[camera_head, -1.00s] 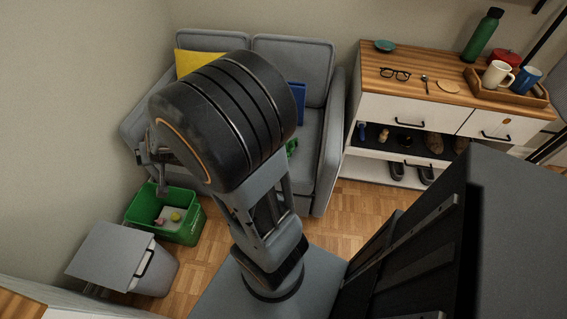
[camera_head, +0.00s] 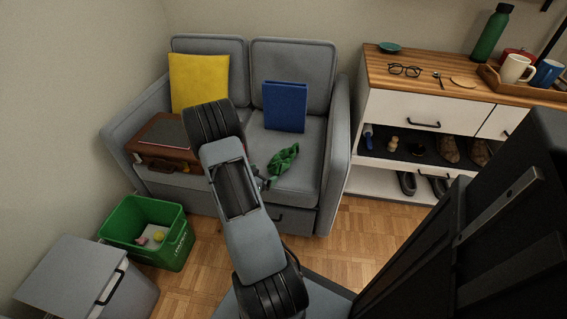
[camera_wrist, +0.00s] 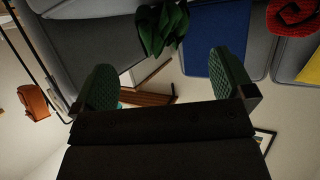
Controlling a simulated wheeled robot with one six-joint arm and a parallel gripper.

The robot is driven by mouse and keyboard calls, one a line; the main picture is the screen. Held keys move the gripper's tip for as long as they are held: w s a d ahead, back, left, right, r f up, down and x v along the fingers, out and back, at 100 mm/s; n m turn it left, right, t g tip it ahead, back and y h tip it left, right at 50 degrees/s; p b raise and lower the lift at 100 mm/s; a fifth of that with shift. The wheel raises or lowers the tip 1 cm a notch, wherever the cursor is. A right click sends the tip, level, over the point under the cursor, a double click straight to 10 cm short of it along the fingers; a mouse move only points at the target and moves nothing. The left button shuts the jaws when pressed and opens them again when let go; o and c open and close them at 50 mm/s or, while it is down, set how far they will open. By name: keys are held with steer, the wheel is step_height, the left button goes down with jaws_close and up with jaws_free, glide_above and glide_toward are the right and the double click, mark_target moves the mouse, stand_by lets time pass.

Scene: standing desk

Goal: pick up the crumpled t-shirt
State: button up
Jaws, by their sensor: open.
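The crumpled green t-shirt (camera_head: 283,160) lies on the seat of the grey sofa (camera_head: 310,150), in front of a blue folder (camera_head: 285,106). In the wrist view the t-shirt (camera_wrist: 160,25) is at the top middle, beyond the gap between the fingers. My gripper (camera_wrist: 165,78) is open and empty, with its two green-padded fingers apart. In the head view my arm covers most of the gripper, and its end is just left of the t-shirt. I see no contact with the t-shirt.
A brown briefcase (camera_head: 160,146) and a yellow cushion (camera_head: 199,83) are on the sofa's left side. A green bin (camera_head: 147,232) and a grey bin (camera_head: 82,280) stand at lower left. A red item (camera_wrist: 293,15) shows in the wrist view. A cabinet (camera_head: 420,105) stands right.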

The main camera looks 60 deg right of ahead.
mark_target(272, 169)
steer(key=shift+b+x, duration=1.45)
steer(key=shift+x, duration=2.5)
steer(key=shift+w, duration=0.2)
steer(key=c, duration=0.9)
